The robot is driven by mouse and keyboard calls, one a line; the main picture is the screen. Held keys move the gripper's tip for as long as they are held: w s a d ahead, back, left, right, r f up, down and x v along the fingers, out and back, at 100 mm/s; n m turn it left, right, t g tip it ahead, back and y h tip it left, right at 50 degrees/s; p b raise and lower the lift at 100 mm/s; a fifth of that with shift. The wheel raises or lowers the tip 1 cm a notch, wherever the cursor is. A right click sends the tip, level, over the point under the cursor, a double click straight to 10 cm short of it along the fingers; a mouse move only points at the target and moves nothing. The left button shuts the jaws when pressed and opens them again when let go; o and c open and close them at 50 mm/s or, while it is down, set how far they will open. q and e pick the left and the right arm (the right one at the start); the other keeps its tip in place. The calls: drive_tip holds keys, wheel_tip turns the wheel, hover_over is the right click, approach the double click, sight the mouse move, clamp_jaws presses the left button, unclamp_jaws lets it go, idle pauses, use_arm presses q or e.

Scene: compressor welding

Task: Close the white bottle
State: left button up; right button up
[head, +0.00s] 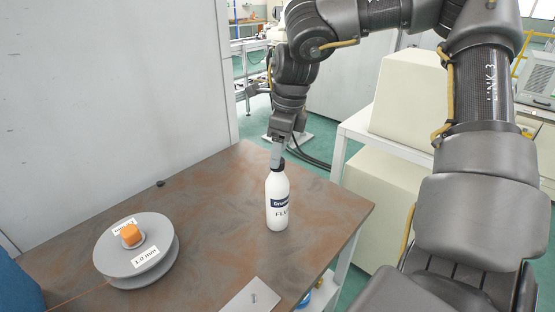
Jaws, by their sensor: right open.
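The white bottle (278,204) stands upright on the brown table, with a blue-and-black label on its front. A dark piece, which looks like a cap, shows at its mouth; I cannot tell how it is seated. My right gripper (276,158) points down directly over the bottle's top. Its jaws are open, and the near finger hides part of the top, so I cannot tell whether it touches. My left gripper is not in view.
A grey wire spool (138,252) with an orange centre lies at the table's left. A small dark object (160,183) lies near the wall. A light plate (252,299) is at the front edge. The brown table (215,205) is clear between spool and bottle.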

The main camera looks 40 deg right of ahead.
wheel_tip(320, 180, down, 2)
drive_tip(key=shift+w, duration=0.15)
drive_tip(key=c, duration=1.1)
